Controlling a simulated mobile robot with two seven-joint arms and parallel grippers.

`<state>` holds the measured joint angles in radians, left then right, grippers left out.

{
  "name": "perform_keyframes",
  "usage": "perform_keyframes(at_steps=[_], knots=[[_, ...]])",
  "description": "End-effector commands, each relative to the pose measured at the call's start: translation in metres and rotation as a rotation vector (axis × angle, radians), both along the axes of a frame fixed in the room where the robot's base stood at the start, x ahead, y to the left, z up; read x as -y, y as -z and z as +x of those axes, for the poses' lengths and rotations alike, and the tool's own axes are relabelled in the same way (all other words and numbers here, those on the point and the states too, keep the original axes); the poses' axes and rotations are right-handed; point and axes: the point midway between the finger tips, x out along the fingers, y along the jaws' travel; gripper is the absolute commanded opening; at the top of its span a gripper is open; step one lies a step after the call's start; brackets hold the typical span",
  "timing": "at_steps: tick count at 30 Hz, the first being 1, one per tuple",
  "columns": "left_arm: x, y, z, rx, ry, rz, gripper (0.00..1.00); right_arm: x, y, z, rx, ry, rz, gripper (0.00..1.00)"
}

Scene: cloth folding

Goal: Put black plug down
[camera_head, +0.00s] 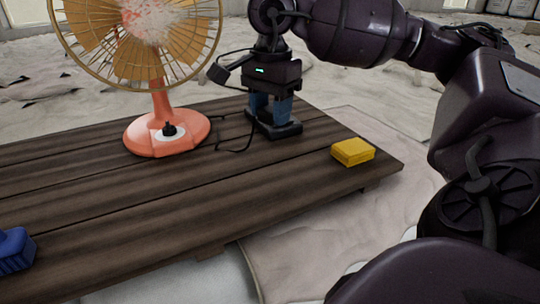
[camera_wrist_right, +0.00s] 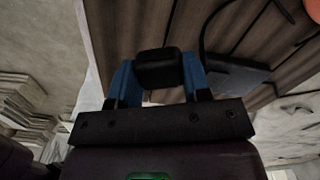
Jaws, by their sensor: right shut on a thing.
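My right gripper (camera_head: 270,112) comes down over the table (camera_head: 130,195) with its blue fingers pointing downward. In the right wrist view the gripper (camera_wrist_right: 160,82) is shut on the black plug (camera_wrist_right: 160,68), which sits between the two blue fingers. In the head view the plug is largely hidden by the fingers. A flat black block (camera_head: 277,129) lies on the table directly below the fingertips; I cannot tell whether the plug touches it. It also shows in the right wrist view (camera_wrist_right: 235,78), with a black cord beside it. My left gripper is not in view.
An orange fan (camera_head: 150,140) stands on the table left of my right gripper, with a thin black cord (camera_head: 238,149) between. A yellow box (camera_head: 353,151) lies near the right corner. A blue object (camera_head: 14,250) is at the left edge. The table's front middle is clear.

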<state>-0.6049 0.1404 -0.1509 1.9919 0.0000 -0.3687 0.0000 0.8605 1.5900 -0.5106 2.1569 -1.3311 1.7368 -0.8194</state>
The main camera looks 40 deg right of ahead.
Motion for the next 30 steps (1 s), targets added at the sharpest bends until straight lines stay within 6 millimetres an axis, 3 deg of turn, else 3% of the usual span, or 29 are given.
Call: perform_keyframes(at_steps=[3, 9, 17, 24, 30], knots=[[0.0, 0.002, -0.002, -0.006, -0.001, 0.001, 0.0, 0.0, 0.026, -0.001, -0.004, 0.0, 0.001, 0.06], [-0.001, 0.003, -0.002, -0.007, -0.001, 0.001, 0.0, 0.0, 0.054, 0.0, -0.001, 0.0, 0.001, 0.06], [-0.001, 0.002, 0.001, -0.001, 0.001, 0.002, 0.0, 0.0, 0.069, 0.0, -0.002, 0.0, 0.0, 0.06], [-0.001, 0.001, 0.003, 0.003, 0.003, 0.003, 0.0, 0.0, 0.099, 0.0, -0.001, 0.001, 0.001, 0.06], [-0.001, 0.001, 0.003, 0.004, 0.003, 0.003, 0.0, 0.0, 0.102, 0.0, 0.001, 0.0, 0.001, 0.06]])
